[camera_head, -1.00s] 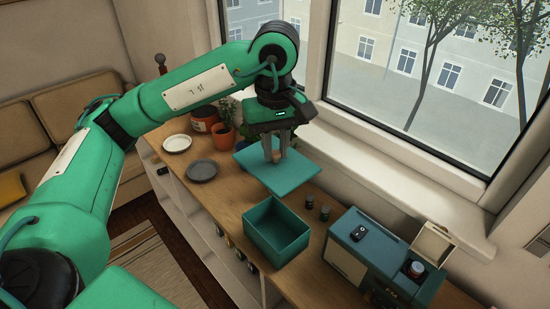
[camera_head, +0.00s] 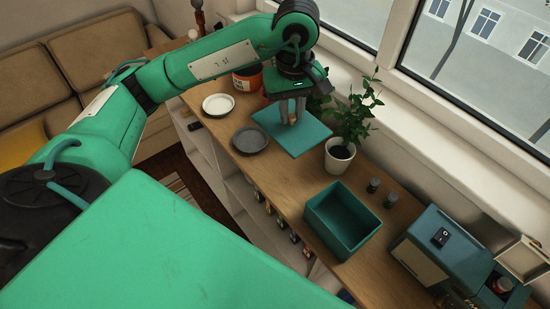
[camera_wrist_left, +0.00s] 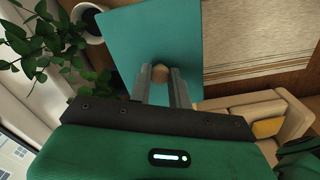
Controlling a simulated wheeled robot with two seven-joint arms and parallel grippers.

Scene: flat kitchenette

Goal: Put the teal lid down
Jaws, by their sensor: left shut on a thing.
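My left gripper (camera_head: 291,118) is shut on the knob of the teal lid (camera_head: 303,142) and holds it from above. The lid is a flat square, roughly level, over the far part of the wooden counter; whether it touches the counter I cannot tell. In the left wrist view the lid (camera_wrist_left: 140,35) lies beyond the fingers (camera_wrist_left: 159,85), with its round wooden knob (camera_wrist_left: 159,73) between them. The open teal box (camera_head: 343,218) stands nearer on the counter, apart from the lid. My right gripper is not in view.
A potted plant (camera_head: 340,155) stands close to the lid's right corner. A dark plate (camera_head: 250,139) lies by its left side, with a white plate (camera_head: 218,104) behind. Two small dark jars (camera_head: 373,185) and a blue-teal appliance (camera_head: 440,250) are on the right. The window is behind.

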